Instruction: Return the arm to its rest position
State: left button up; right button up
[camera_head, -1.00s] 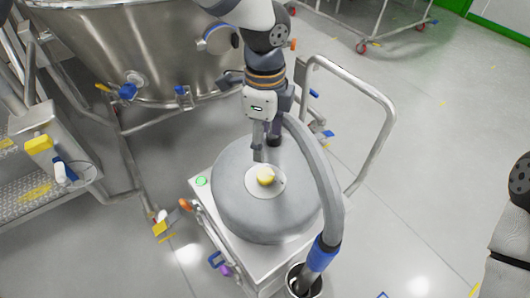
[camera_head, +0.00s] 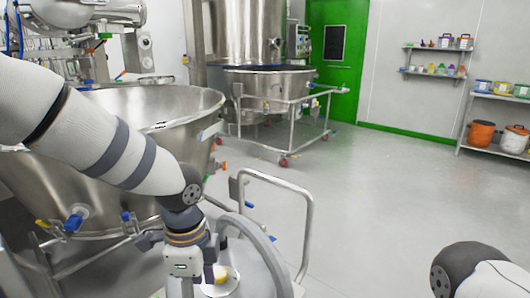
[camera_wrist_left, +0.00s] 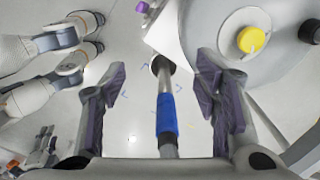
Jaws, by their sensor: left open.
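My left arm (camera_head: 90,130) reaches in from the left and bends down at the elbow joint. My left gripper (camera_wrist_left: 160,80) is open, with its dark purple finger pads apart and nothing held between them. In the head view its fingers are mostly cut off by the bottom edge, just left of a yellow knob (camera_head: 220,272). In the left wrist view the yellow knob (camera_wrist_left: 251,40) is up and right of the fingers, on a grey rounded lid (camera_wrist_left: 290,25). Part of my right arm (camera_head: 470,270) shows at the lower right; its gripper is out of view.
A metal handle rail (camera_head: 310,215) stands right of the lid. A large steel bowl (camera_head: 165,105) stands close behind my left arm. Open floor (camera_head: 400,190) lies right.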

pick_arm(q)
jog(key=s+f+n+g+h+p, duration=0.1)
jog(key=s+f+n+g+h, duration=0.1)
jog(key=s+f+n, duration=1)
jog(key=s+a+f+n, duration=0.2)
jog(key=s+a, duration=0.1)
jog(key=s, duration=0.5)
jog(key=s+a+f+n+y, duration=0.1)
jog(key=s+a+f+n, duration=0.1)
jog(key=s, duration=0.6)
jog(key=s+a+f+n+y+p, duration=0.1)
jog(key=s+a+f+n, duration=0.1)
jog(key=s+a, duration=0.3)
jog(key=s, duration=0.3)
jog(key=shift+s+f+n, duration=0.15)
jog(key=shift+s+n, duration=0.15)
pick_arm(e)
jog(key=shift+t, duration=0.6)
jog(key=w+r, duration=0.2)
jog(key=w, duration=0.1)
jog(key=shift+w+r, duration=0.3)
jog(key=shift+r, duration=0.05)
